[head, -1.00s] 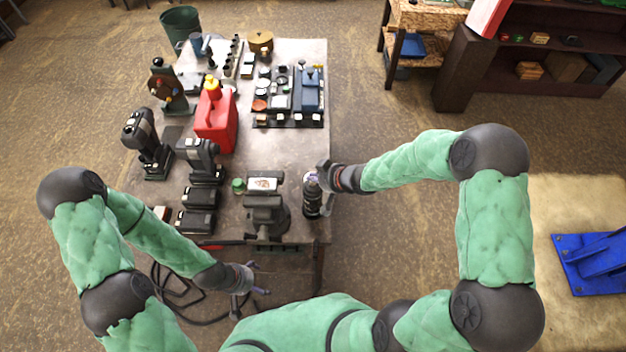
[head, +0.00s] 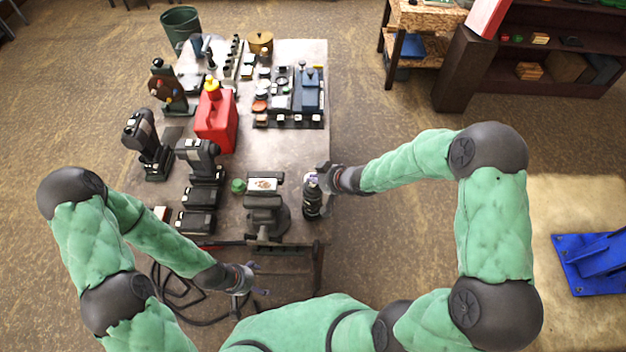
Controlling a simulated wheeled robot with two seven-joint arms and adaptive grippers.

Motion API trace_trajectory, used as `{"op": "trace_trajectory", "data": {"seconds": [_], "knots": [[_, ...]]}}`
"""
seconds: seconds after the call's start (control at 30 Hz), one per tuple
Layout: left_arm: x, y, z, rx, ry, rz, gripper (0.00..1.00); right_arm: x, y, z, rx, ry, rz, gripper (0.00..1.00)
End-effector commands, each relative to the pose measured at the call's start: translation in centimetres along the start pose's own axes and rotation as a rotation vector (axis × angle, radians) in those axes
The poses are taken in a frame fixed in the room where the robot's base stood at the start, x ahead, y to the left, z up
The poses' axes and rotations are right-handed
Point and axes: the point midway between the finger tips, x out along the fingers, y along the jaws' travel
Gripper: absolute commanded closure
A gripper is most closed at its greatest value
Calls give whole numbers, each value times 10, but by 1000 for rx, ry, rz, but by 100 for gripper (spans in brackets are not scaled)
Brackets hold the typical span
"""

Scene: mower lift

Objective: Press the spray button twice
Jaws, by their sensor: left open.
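A dark spray can (head: 312,200) stands upright near the front right corner of the workbench, just right of the vise. Its top with the spray button is partly hidden by my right gripper (head: 322,182), which is at the can's upper right side. I cannot tell whether its fingers touch the can or how far they are apart. My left gripper (head: 255,279) is open and empty, low in front of the bench's front edge.
The grey vise (head: 264,212) stands left of the can, with a small green object (head: 239,186) beside it. A red fuel can (head: 215,122), drills and batteries fill the left of the workbench (head: 290,155).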

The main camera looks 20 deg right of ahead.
Motion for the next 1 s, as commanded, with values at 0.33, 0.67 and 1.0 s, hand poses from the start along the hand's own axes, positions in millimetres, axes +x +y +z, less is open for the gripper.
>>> {"op": "trace_trajectory", "data": {"seconds": [0.33, 0.67, 1.0], "knots": [[-19, 7, 1, 0, 0, 0, 15, -14, -6, -13, -1, -2, -1, 100], [-44, 16, 2, 0, 0, 0, 15, -34, -13, -33, -1, 1, 0, 100], [-54, 19, 2, 0, 0, 0, 15, -42, -17, -40, -1, 1, 0, 100]]}}
